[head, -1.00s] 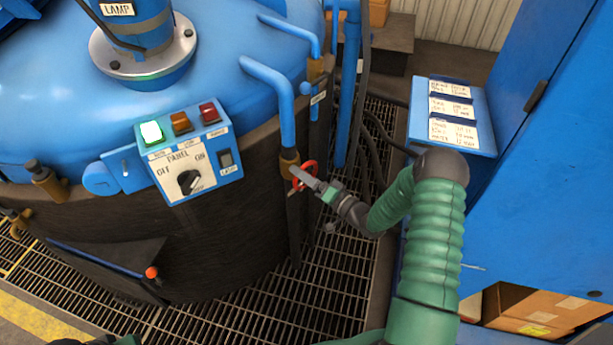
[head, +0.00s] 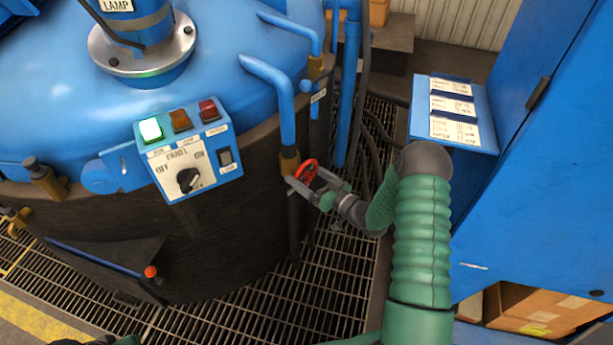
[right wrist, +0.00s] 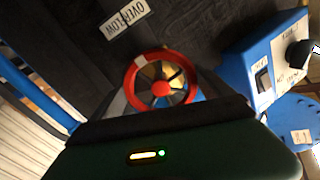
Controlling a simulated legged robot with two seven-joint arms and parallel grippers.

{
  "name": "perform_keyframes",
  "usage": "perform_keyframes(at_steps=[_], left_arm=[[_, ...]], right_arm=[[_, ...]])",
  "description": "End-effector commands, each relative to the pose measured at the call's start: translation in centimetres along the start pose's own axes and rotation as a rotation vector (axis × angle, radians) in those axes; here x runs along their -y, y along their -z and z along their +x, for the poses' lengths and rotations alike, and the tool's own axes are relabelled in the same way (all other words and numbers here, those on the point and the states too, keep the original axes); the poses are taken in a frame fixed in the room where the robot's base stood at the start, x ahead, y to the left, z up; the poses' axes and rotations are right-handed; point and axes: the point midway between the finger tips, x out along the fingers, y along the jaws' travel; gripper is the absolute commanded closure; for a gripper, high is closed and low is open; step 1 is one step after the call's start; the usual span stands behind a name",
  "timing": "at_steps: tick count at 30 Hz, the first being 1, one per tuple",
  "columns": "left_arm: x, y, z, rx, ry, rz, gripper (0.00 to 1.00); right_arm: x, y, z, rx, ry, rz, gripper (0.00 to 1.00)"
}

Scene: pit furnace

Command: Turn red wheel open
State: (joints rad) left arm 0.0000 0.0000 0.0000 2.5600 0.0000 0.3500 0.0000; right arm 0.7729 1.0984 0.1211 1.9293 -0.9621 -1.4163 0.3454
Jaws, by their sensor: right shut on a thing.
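The red wheel (head: 306,172) sits on a brass valve fitting at the lower end of a blue pipe (head: 272,85) on the furnace side. My right gripper (head: 309,184) is shut on the wheel, with one finger on each side of its rim. In the right wrist view the wheel (right wrist: 161,88) faces the camera, showing its red rim, red hub and dark spokes. The fingers there are partly hidden behind the dark and green gripper body. My left gripper is not in view; only a small green and dark part shows at the bottom edge of the head view.
A control panel (head: 190,150) with lamps and a black knob stands left of the wheel; it also shows in the right wrist view (right wrist: 262,60). Blue pipes and dark hoses (head: 368,110) run behind.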

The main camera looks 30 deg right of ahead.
Motion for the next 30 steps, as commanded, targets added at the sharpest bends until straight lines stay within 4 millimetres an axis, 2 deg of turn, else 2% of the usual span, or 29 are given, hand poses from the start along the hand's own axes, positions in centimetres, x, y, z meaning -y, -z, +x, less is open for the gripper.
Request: perform_keyframes(at_steps=[1,14,15,16,25,28,30], left_arm=[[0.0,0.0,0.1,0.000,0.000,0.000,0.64],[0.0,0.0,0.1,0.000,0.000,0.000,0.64],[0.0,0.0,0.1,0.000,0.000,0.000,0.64],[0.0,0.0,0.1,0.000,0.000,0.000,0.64],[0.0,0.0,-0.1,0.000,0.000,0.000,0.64],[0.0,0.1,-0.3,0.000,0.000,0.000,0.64],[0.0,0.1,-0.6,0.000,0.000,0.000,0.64]], right_arm=[[0.0,-0.6,-0.2,0.014,-0.002,-0.002,0.51],[-0.1,-0.5,-0.1,0.012,-0.003,-0.012,0.50],[-0.1,-0.5,-0.1,0.012,-0.003,-0.012,0.05],[-0.1,-0.5,-0.1,0.011,-0.003,-0.012,0.01],[0.0,-0.1,-0.5,0.004,-0.002,-0.012,0.00],[-0.1,0.0,-1.9,0.005,-0.005,-0.012,0.00],[-0.1,0.0,-3.6,0.005,-0.005,-0.011,0.00]])
